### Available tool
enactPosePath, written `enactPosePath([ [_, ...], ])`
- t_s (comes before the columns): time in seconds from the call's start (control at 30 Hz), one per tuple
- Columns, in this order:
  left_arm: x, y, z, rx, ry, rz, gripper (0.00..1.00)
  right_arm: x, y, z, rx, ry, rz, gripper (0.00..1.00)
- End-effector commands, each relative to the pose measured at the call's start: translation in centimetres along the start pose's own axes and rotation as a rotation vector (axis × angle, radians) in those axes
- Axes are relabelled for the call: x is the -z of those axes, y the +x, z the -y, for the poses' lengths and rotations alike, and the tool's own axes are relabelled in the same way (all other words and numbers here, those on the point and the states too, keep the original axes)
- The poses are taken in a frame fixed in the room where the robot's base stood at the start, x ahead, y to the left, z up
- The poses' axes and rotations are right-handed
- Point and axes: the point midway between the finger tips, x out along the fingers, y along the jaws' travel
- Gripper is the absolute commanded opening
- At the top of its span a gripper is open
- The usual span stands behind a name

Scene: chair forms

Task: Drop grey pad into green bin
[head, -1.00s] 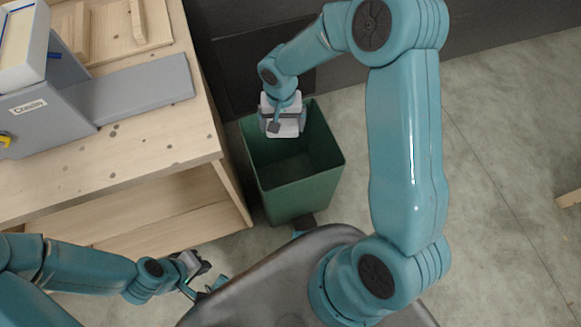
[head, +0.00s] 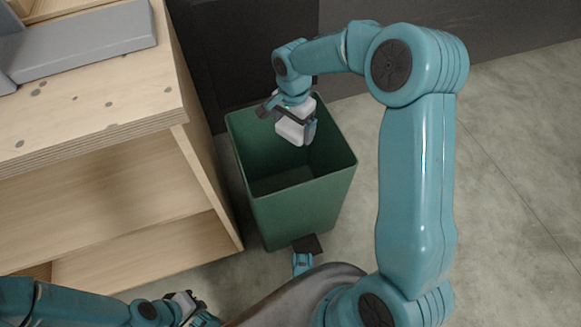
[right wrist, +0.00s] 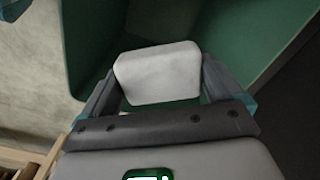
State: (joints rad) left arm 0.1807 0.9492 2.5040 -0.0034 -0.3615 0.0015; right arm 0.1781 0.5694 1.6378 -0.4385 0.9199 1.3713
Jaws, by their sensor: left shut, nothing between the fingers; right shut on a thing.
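The green bin (head: 300,207) stands on the floor beside the wooden workbench, its top open. My right gripper (head: 303,132) is over the bin's mouth, shut on the pale grey pad (head: 291,131). In the right wrist view the grey pad (right wrist: 158,72) sits between the two fingers of the right gripper (right wrist: 160,88), with the green bin wall (right wrist: 85,40) around and behind it. My left gripper (head: 200,312) is shut and empty at the lower left, well away from the bin. The bin's floor is partly hidden by the right gripper and pad.
The wooden workbench (head: 110,115) with open shelves stands to the left of the bin, with a grey board (head: 90,42) on its top. A dark panel (head: 250,50) stands behind the bin. The concrete floor (head: 510,200) at the right is clear.

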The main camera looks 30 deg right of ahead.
Motion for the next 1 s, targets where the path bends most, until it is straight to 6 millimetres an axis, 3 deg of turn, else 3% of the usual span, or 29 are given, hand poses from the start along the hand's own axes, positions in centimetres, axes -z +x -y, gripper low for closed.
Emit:
enactPosePath([
  [0.03, 0.1, 0.9, 0.4, 0.000, -0.003, -0.003, 0.00, 0.0, 1.3, 0.0, -0.001, 0.000, 0.000, 0.61],
  [0.23, 0.6, 2.3, 1.2, 0.002, -0.015, -0.015, 0.00, 0.0, 3.6, 0.0, 0.000, 0.000, 0.000, 0.61],
  [0.57, 0.7, 2.3, 1.3, 0.002, -0.018, -0.018, 0.00, 0.0, 3.9, 0.0, 0.000, -0.001, 0.000, 0.61],
  [0.6, 0.7, 2.3, 1.3, 0.002, -0.018, -0.018, 0.00, 0.0, 3.9, 0.0, 0.000, -0.001, 0.000, 1.00],
  [0.87, 0.7, 2.2, 1.2, 0.002, -0.017, -0.017, 0.00, 0.0, 3.7, 0.0, 0.001, -0.001, 0.000, 1.00],
  [1.0, 0.5, 1.5, 0.9, 0.002, -0.013, -0.013, 0.00, 0.0, 1.8, 0.1, 0.003, -0.002, -0.002, 1.00],
])
